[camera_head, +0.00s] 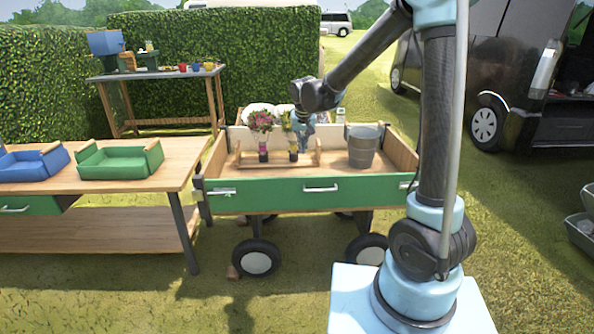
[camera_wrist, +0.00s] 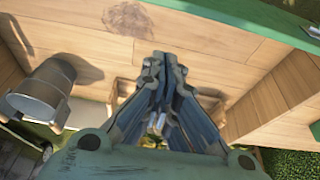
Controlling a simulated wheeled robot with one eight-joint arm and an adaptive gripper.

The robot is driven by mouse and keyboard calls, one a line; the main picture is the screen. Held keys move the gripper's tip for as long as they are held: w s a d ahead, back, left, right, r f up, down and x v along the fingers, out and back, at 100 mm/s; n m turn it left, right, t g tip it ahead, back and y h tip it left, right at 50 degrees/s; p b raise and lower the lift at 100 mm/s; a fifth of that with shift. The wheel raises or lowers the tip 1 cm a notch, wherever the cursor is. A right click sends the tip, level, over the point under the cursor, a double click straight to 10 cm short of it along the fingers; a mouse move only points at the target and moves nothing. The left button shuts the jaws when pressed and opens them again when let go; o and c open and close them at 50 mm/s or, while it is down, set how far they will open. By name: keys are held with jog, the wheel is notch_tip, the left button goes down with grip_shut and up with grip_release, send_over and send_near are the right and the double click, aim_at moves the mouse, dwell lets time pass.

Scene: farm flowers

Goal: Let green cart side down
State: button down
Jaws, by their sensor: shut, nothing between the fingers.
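The green cart side (camera_head: 275,196) stands upright along the near edge of the wooden cart (camera_head: 335,179). It has a silver handle (camera_head: 320,188) in the middle and metal fittings near both ends. In the wrist view the green side (camera_wrist: 255,14) runs across the top right. My gripper (camera_head: 302,128) is over the far part of the cart, close to the flowers, apart from the green side. In the wrist view my gripper (camera_wrist: 163,72) has its fingers together with nothing between them.
A grey bucket (camera_head: 362,147) stands in the cart, right of a wooden rack (camera_head: 277,161) with flowers. The bucket also shows in the wrist view (camera_wrist: 42,92). A table with a green tray (camera_head: 119,160) and a blue tray (camera_head: 33,165) is close on the left. A dark van is right.

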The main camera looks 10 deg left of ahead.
jog(key=a+x, duration=0.2)
jog(key=x, duration=0.9)
jog(key=shift+s+d, duration=0.15)
jog(key=shift+s, duration=0.8)
jog(key=shift+s+d, duration=0.2)
jog(key=shift+s, duration=0.75)
jog(key=shift+s+a, duration=0.1)
